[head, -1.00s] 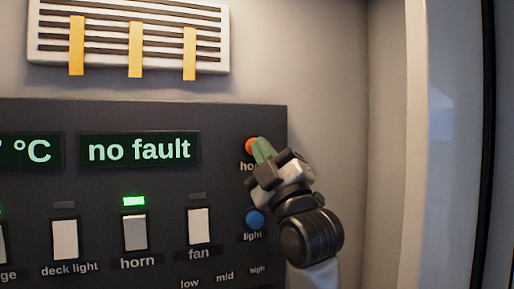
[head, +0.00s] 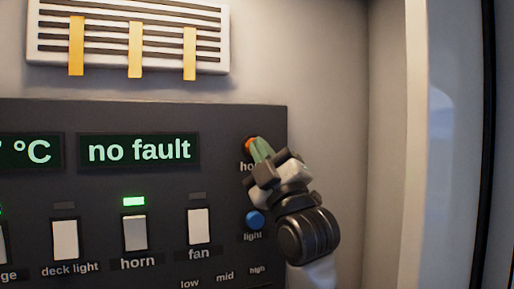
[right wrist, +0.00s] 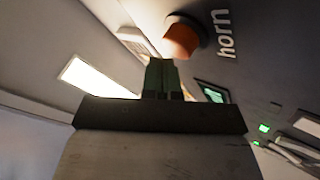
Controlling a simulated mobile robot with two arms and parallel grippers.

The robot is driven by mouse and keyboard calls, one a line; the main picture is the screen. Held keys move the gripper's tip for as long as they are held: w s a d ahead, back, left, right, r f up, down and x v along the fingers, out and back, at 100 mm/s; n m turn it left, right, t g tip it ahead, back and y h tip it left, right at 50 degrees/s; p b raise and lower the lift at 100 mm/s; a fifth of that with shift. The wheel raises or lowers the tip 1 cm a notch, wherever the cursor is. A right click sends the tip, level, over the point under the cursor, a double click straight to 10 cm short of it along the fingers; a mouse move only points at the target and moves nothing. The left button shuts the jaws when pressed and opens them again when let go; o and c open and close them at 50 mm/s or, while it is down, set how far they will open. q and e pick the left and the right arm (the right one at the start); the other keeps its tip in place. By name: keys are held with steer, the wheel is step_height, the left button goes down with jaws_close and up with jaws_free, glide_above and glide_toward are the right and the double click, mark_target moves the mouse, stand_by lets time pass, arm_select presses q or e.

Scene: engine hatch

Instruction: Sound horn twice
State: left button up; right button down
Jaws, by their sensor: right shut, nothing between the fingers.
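The orange horn button (head: 249,144) sits at the upper right of the dark panel, its "horn" label partly covered by my gripper. It also shows in the right wrist view (right wrist: 182,38). My right gripper (head: 258,146) is shut and empty, its green fingertips at the button and hiding part of it. My left gripper is not in view.
A blue light button (head: 255,220) is just below the orange one, close to my right wrist. The display (head: 139,149) reads "no fault". Deck light (head: 65,240) and fan (head: 198,226) switches flank the horn switch. A vent with yellow strips (head: 130,40) is above.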

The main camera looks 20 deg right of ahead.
steer(key=shift+w, duration=0.8)
stand_by(0.7)
steer(key=shift+s, duration=1.15)
steer(key=s, duration=0.5)
steer(key=shift+a, duration=0.2)
stand_by(0.6)
